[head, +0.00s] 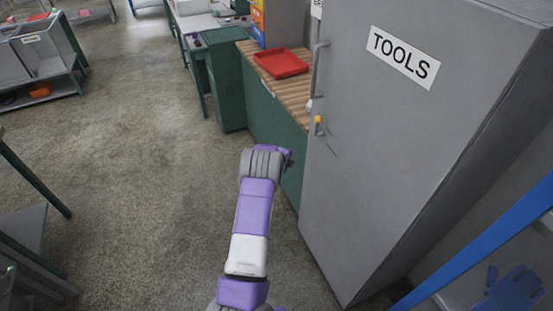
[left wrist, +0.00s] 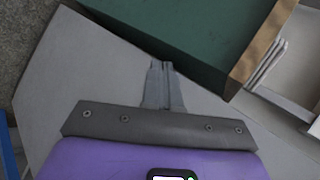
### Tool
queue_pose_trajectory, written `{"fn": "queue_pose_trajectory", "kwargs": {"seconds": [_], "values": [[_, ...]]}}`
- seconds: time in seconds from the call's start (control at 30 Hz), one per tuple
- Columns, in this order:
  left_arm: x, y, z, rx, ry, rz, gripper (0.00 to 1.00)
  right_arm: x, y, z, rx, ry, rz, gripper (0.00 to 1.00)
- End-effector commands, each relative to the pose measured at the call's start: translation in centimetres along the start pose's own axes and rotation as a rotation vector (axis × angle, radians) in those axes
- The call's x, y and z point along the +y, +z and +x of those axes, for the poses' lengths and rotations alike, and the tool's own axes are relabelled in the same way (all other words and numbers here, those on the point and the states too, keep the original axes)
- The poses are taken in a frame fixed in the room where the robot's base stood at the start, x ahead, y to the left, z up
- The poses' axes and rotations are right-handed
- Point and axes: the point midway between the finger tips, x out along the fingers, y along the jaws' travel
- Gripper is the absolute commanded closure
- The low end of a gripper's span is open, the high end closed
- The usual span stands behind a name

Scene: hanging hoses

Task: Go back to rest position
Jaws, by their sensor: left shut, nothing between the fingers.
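My left gripper (left wrist: 160,66) shows in the left wrist view with its two grey fingers together and nothing between them. Ahead of the fingertips are a dark green cabinet side and a grey surface. In the head view a purple, white and grey arm of mine reaches up from the bottom centre towards the gap by the tool cabinet. Its gripper fingers cannot be made out there. My right gripper is in neither view.
A tall grey cabinet (head: 368,150) labelled TOOLS stands close on the right. A green bench (head: 262,118) with a red tray (head: 281,64) stands behind it. A blue bar (head: 480,248) crosses the lower right. Open floor (head: 140,170) lies to the left.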

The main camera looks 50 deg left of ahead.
Motion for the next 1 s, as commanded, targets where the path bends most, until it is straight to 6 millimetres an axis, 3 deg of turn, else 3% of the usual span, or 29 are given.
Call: {"fn": "queue_pose_trajectory", "kwargs": {"seconds": [0.1,0.23,0.67,0.77,0.83,1.0], "values": [[-0.3,1.2,-2.2,-0.003,0.002,-0.002,1.00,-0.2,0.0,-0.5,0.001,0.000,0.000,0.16],[-0.4,2.0,-3.5,-0.003,0.002,-0.001,1.00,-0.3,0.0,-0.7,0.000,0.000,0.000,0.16],[0.0,1.9,-4.1,0.003,0.009,-0.014,1.00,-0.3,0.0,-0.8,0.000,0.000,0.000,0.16],[1.5,-0.4,-3.6,0.034,0.033,-0.095,1.00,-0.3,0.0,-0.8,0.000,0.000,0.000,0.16],[3.5,-3.6,-3.2,0.070,0.068,-0.204,1.00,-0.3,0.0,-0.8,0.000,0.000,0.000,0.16],[10.7,-14.0,-3.6,0.145,0.234,-0.575,1.00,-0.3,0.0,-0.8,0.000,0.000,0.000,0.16]]}}
